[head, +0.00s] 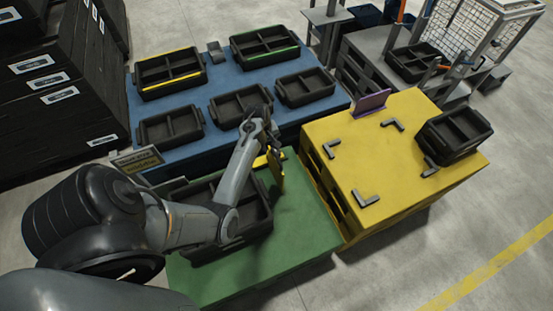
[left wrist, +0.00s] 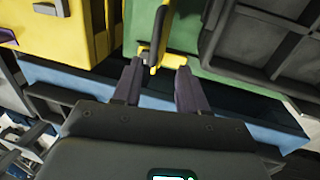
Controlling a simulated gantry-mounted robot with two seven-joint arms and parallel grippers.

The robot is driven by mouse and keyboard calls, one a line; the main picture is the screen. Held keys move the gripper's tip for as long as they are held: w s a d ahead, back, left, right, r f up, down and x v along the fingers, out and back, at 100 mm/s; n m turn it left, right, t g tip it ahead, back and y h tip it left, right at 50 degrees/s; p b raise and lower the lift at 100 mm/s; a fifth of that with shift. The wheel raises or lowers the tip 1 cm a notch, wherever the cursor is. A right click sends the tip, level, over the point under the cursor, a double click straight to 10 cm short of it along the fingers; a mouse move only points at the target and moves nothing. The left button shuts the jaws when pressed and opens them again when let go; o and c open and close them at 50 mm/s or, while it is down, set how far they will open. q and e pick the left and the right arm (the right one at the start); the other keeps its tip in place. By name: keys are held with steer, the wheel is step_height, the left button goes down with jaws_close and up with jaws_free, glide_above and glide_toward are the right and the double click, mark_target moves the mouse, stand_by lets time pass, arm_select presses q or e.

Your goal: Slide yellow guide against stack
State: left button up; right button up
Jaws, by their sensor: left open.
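The yellow guide (head: 276,168) stands upright on the green table, just right of the dark divided crate (head: 262,213), which I take to be the stack; my arm hides part of it. A gap between guide and crate shows in the left wrist view, where the guide (left wrist: 160,38) is a thin plate with a yellow foot. My left gripper (head: 272,142) is over the guide's far end. In the left wrist view its open fingers (left wrist: 159,78) lie on either side of the guide's near yellow end. I cannot tell whether they touch it. My right gripper is not in view.
The green table (head: 305,240) is clear right of the guide. A yellow platform (head: 410,165) with black corner brackets, a purple plate (head: 370,103) and a dark crate (head: 455,135) adjoins it. A blue table (head: 215,85) with several crates lies behind.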

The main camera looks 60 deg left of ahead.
mark_target(277, 157)
arm_select(q)
steer(key=f, duration=0.2)
steer(key=w+f+b, duration=0.1)
steer(key=f, duration=0.2)
steer(key=w+f+b, duration=0.1)
steer(key=f, duration=0.2)
steer(key=shift+w+d+f, duration=0.1)
steer(key=shift+d, duration=0.1)
steer(key=shift+w+f+b, duration=0.2)
steer(key=shift+f+b, duration=0.1)
steer(key=shift+f, duration=0.6)
jaws_close()
